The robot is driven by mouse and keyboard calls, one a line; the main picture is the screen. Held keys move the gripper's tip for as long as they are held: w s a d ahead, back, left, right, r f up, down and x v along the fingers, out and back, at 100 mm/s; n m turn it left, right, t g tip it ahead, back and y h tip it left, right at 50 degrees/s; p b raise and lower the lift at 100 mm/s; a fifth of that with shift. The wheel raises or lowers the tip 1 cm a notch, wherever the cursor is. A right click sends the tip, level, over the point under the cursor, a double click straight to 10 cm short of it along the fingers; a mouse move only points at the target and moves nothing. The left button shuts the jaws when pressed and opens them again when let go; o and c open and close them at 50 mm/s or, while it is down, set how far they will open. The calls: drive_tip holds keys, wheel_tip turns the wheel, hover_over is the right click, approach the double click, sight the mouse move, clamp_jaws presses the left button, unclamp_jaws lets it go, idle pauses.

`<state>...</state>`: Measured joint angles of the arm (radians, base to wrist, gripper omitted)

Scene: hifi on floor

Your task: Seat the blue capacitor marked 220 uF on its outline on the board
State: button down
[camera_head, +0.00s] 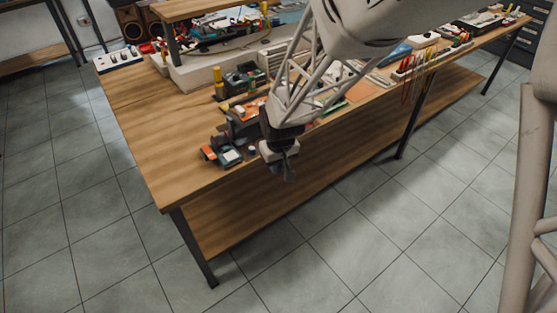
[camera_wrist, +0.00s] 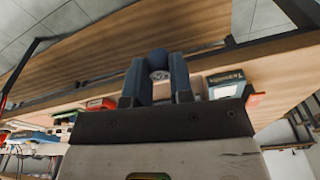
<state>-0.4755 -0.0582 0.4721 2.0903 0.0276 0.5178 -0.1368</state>
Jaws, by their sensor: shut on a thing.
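My gripper (camera_head: 288,174) hangs in front of the near edge of the workbench, pointing down.
The wooden workbench (camera_head: 135,130) has a bare left part. A small device with a pale screen (camera_head: 231,157) stands near the front edge, left of my gripper. Tools crowd the back. A labelled box (camera_wrist: 227,84) shows in the wrist view.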

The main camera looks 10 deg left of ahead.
drive_tip(key=shift+w, duration=0.1)
wheel_tip(320, 180, up, 10)
drive_tip(key=r, duration=0.1)
hover_over(251, 112)
drive_tip(key=shift+s+d+f+t+y, duration=0.2)
drive_tip(key=shift+f+t+y, duration=0.1)
drive_tip(key=shift+t, duration=0.1)
drive_tip(key=shift+f, duration=0.15)
drive_tip(key=shift+s+d+x, duration=0.1)
drive_tip(key=shift+s+x, duration=0.05)
drive_tip(key=shift+x, duration=0.7)
drive_tip(key=shift+s+d+x, duration=0.1)
drive_tip(key=shift+s+x, duration=0.05)
drive_tip(key=shift+x, duration=0.65)
drive_tip(key=shift+s+d+x, duration=0.1)
drive_tip(key=shift+s+x, duration=0.05)
drive_tip(key=shift+x, duration=0.7)
drive_tip(key=shift+f, duration=0.3)
idle(0.5)
drive_tip(key=c, duration=0.9)
unclamp_jaws()
drive_tip(key=shift+s, duration=0.1)
drive_tip(key=shift+c, duration=0.6)
